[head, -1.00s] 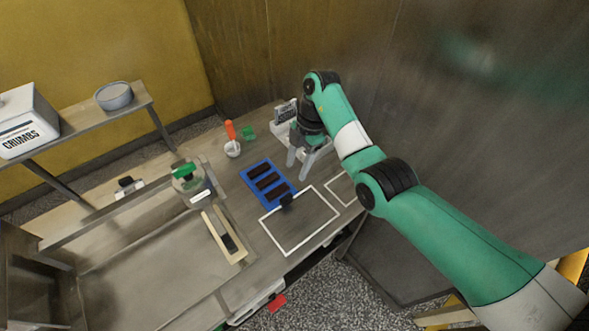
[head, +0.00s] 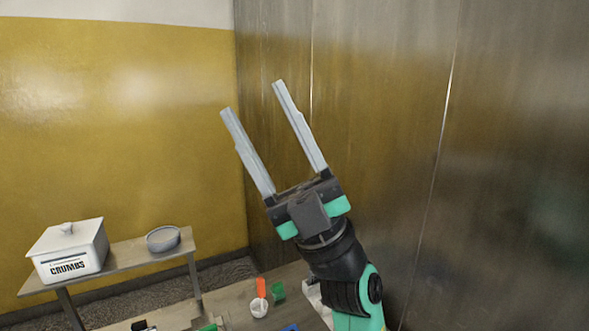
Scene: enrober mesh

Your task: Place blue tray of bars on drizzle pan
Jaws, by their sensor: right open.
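My right gripper (head: 252,97) is raised high above the bench, its two long grey fingers spread wide and pointing up, with nothing between them. Only a small blue sliver at the bottom edge shows, likely the blue tray (head: 291,328); its bars are out of the frame. The drizzle pan cannot be made out in this view. My left gripper is not in view.
A white crumbs box (head: 70,250) and a grey bowl (head: 163,239) stand on a shelf at the left. A white cup (head: 259,308) with an orange-handled tool (head: 261,287) and a green cup (head: 278,290) are on the bench. A metal wall rises at the right.

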